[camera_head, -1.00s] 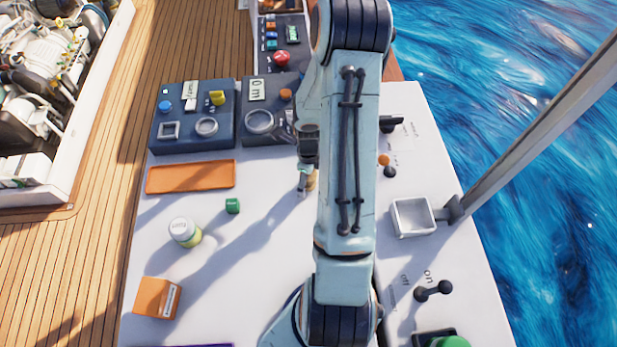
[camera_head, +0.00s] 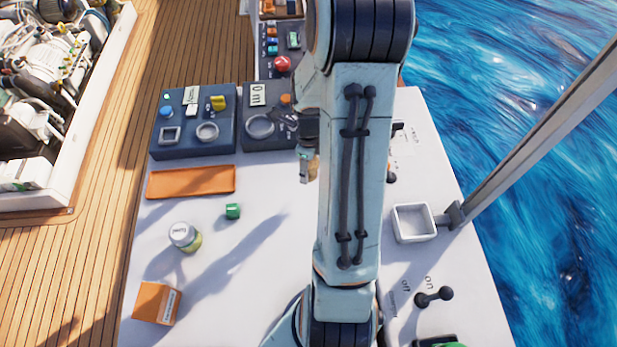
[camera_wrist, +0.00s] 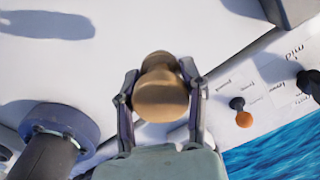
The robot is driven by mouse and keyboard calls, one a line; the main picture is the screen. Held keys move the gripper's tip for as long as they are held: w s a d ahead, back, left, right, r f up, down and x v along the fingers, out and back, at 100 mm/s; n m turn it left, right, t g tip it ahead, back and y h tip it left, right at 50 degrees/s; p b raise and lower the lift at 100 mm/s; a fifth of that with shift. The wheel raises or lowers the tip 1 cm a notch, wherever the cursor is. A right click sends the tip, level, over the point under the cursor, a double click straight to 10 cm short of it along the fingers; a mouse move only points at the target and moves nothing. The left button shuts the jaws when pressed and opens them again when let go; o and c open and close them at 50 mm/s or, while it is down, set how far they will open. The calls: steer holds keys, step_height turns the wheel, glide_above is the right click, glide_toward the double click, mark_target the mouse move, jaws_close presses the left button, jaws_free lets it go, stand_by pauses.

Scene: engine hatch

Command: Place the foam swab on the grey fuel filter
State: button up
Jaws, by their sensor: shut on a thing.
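My gripper (camera_wrist: 160,100) is shut on a tan, rounded, knob-like piece (camera_wrist: 160,97), which I take to be the foam swab. Its wide round end faces the wrist camera, and a finger presses on each side. In the head view the tan piece (camera_head: 313,168) shows beside my gripper (camera_head: 306,170), above the white tabletop and in front of the dark panel; my arm covers part of that area. I cannot make out a grey fuel filter for certain in either view.
On the white table (camera_head: 265,195) are a green cylinder (camera_head: 233,211), a white-lidded jar (camera_head: 185,237), an orange box (camera_head: 156,303) and an orange tray (camera_head: 191,181). A white square bin (camera_head: 413,223) and a black lever (camera_head: 434,297) are at right. Dark panels (camera_head: 193,122) stand behind.

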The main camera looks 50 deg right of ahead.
steer(key=shift+r, duration=1.35)
